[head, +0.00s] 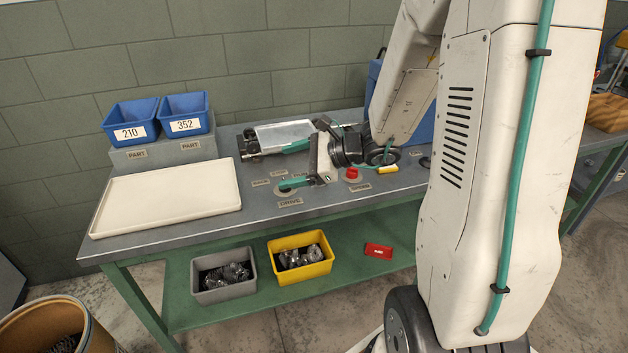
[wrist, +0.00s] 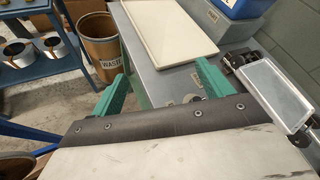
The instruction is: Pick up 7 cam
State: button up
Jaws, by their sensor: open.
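My gripper (head: 285,166) is above the bench near the DRIVE label, its two teal fingers spread apart with nothing between them. In the wrist view my gripper (wrist: 160,76) also shows open and empty. I cannot make out any part marked 7 or surely name a cam. Dark ridged metal parts (head: 228,272) lie in a grey bin (head: 210,296) on the lower shelf. Shinier metal parts (head: 301,256) lie in a yellow bin (head: 304,272) beside it. My gripper is above and apart from both bins.
A cream tray (head: 168,203) lies empty on the bench's left, before blue bins 210 (head: 130,120) and 352 (head: 186,113). A metal fixture (head: 285,133) stands behind my gripper. A red box (head: 378,250) lies on the shelf. A waste barrel (wrist: 98,45) stands on the floor.

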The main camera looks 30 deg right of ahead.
jog(key=w+d+f+m+t+h, duration=0.3)
jog(key=d+f+m+h, duration=0.1)
jog(key=d+f+m, duration=0.4)
jog(key=m+t+h, duration=0.1)
jog(key=m+h, duration=0.2)
send_over(336, 195)
notch_tip(336, 195, down, 4)
jog(key=shift+r, duration=0.25)
jog(key=x, duration=0.3)
jog(key=f+x, duration=0.1)
jog(key=x, duration=0.3)
jog(key=shift+s+d+f, duration=0.15)
jog(key=shift+w+f+m, duration=0.15)
jog(key=shift+w+m, duration=0.15)
jog(key=shift+c, duration=0.3)
jog(key=c, duration=1.1)
